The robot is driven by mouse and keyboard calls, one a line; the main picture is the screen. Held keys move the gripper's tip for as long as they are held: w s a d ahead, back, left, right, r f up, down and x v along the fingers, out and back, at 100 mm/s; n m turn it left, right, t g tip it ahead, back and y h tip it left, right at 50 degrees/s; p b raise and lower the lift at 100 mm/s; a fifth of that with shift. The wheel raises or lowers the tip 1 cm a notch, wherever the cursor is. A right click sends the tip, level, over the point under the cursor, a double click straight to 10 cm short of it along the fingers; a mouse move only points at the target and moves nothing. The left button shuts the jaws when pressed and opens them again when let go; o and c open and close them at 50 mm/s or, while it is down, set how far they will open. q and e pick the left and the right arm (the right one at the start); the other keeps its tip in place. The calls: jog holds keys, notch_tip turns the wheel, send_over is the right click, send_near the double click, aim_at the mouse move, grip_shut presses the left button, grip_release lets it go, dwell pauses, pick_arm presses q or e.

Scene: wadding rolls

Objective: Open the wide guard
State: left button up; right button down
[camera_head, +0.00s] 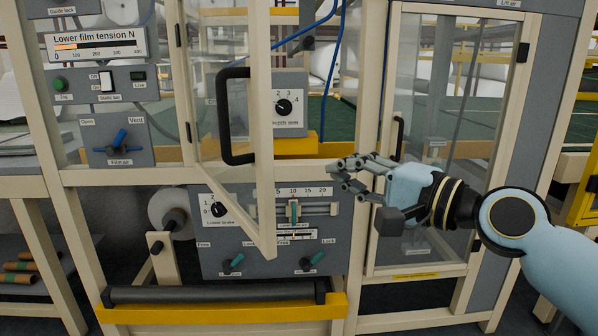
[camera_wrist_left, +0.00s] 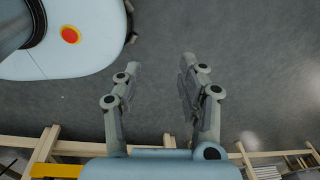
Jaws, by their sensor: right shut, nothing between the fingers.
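The wide guard (camera_head: 261,120) is a cream-framed clear door, hinged on its left side. It stands swung out towards me, with its free edge in front of the opening. Its big black handle (camera_head: 226,117) is on the free side. My right gripper (camera_head: 350,174) is shut and empty, right of the guard and apart from its handle, in front of the post between the two doors. My left gripper (camera_wrist_left: 160,75) is outside the head view; the left wrist view shows its fingers spread and empty above the grey floor.
A narrower guard (camera_head: 456,140) with a small black handle (camera_head: 398,137) is closed at the right, behind my right arm. A lower control panel (camera_head: 215,250), a roller (camera_head: 215,292) and a yellow bar (camera_head: 230,313) lie below. A valve panel (camera_head: 118,140) is at the left.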

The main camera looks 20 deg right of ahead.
pick_arm(q)
jog(key=shift+s+d+r+p, duration=0.15)
jog(key=shift+d+r+p, duration=0.25)
jog(key=shift+r+p, duration=0.15)
pick_arm(e)
jog(key=w+a, duration=0.4)
jog(key=a, duration=0.2)
jog(key=shift+a, duration=0.25)
jog(key=shift+s, duration=0.1)
